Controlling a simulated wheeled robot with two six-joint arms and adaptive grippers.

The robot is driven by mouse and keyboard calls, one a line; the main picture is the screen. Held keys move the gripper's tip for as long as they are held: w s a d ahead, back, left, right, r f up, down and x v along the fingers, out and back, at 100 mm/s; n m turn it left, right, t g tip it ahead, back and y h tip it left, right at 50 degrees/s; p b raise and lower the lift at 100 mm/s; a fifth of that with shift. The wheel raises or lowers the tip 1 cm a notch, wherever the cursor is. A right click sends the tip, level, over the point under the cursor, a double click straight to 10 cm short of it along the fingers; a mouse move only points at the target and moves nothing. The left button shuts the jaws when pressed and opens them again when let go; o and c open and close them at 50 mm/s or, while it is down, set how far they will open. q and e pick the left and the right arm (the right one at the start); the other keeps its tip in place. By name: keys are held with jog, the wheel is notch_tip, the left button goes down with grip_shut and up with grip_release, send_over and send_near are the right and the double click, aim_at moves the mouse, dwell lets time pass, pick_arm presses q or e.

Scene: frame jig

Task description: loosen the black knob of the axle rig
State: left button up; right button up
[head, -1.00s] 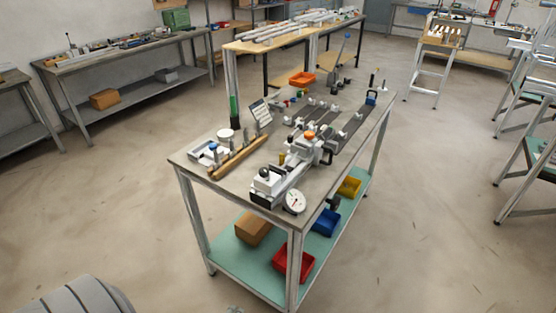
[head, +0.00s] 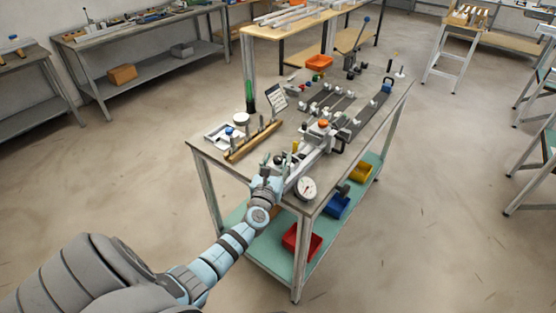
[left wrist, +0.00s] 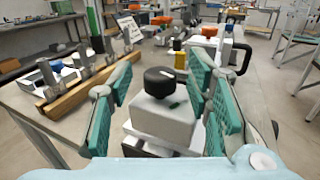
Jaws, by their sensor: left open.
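The black knob (left wrist: 160,81) sits on top of a white block (left wrist: 162,121) at the near end of the axle rig (head: 308,158). In the left wrist view it shows a white mark on its top. My right gripper is not in view.
A round dial gauge (head: 305,188) stands at the table's near corner, right of the gripper. A wooden rack with pegs (head: 253,141) lies to the left. An orange knob (head: 323,124) sits farther along the rig. Red (head: 301,240) and blue bins (head: 337,206) are on the lower shelf.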

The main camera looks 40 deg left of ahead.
pick_arm(q)
jog(key=shift+x, duration=0.85)
grip_shut()
